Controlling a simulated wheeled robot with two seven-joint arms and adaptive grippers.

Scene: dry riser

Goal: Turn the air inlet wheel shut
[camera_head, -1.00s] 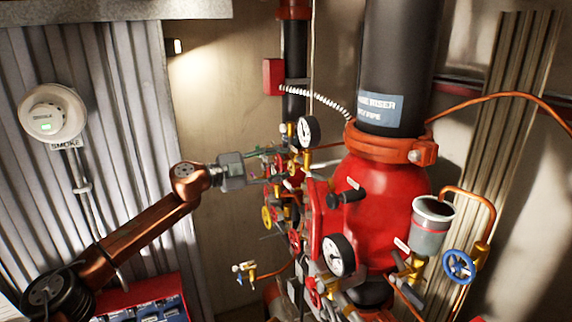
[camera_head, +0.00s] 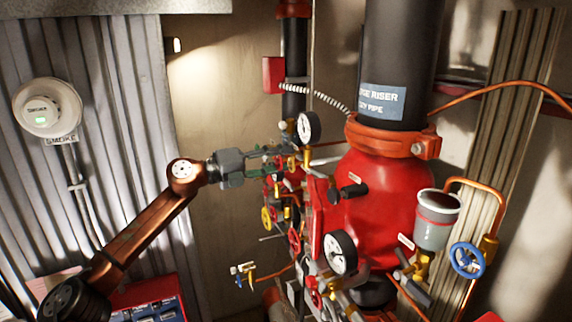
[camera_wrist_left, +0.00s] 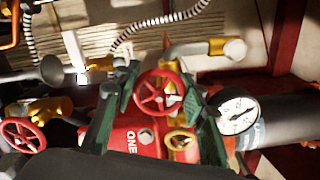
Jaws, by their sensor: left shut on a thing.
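My left gripper (camera_head: 272,158) reaches in from the left to the cluster of valves beside the red riser body. In the left wrist view its green fingers (camera_wrist_left: 163,88) stand on either side of a red spoked handwheel (camera_wrist_left: 152,106) and are shut on its rim. No label on this wheel can be read, so I cannot tell its name. In the head view the held wheel is hidden among the gripper and fittings. My right gripper is not in view.
A yellow wheel (camera_wrist_left: 180,146) sits close below the held wheel. Another red wheel (camera_wrist_left: 22,135) is at the left, and a white gauge (camera_wrist_left: 237,115) is at the right. In the head view, a blue wheel (camera_head: 467,260) stands at the right by the grey cup (camera_head: 437,222).

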